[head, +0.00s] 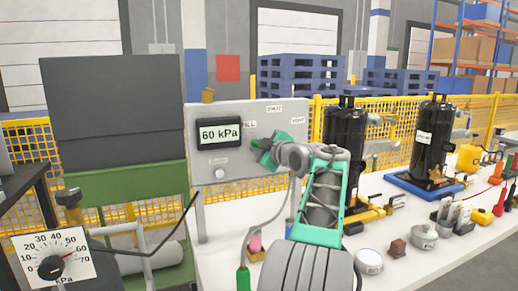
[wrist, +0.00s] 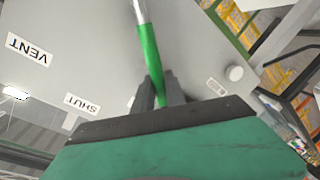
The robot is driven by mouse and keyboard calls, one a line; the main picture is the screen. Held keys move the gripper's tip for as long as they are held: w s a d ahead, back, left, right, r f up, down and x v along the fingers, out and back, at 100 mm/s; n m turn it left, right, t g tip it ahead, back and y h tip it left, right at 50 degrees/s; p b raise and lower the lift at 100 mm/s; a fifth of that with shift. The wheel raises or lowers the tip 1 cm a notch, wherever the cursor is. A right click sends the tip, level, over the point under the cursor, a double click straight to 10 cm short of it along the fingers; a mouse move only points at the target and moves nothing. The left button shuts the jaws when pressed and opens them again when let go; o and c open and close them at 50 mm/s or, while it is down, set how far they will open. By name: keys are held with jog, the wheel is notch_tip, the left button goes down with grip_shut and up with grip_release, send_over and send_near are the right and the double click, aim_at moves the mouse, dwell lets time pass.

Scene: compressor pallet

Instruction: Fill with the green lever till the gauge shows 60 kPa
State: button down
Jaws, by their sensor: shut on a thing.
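The green lever (wrist: 149,55) stands out from the grey valve panel (head: 190,170). My gripper (wrist: 158,90) is shut on the lever's green grip, with one finger on each side of it. In the head view my gripper (head: 262,148) is at the panel, and hides most of the lever. The lever lies away from the SHUT (head: 274,108) and VENT (head: 297,120) labels, on the side of the partly hidden FILL label (head: 249,125). A panel display (head: 219,133) reads 60 kPa.
A white knob (head: 220,173) sits below the display. Black compressors (head: 345,140) stand to the right on the white bench (head: 400,270), among small tools and fittings. A dark box on a green stand (head: 112,120) is at the left. A yellow mesh fence runs behind.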

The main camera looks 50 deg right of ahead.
jog(key=c, duration=1.4)
grip_release()
jog(key=shift+o, duration=0.2)
jog(key=v, duration=0.7)
jog(key=shift+s+a, duration=0.2)
jog(key=shift+s, duration=0.15)
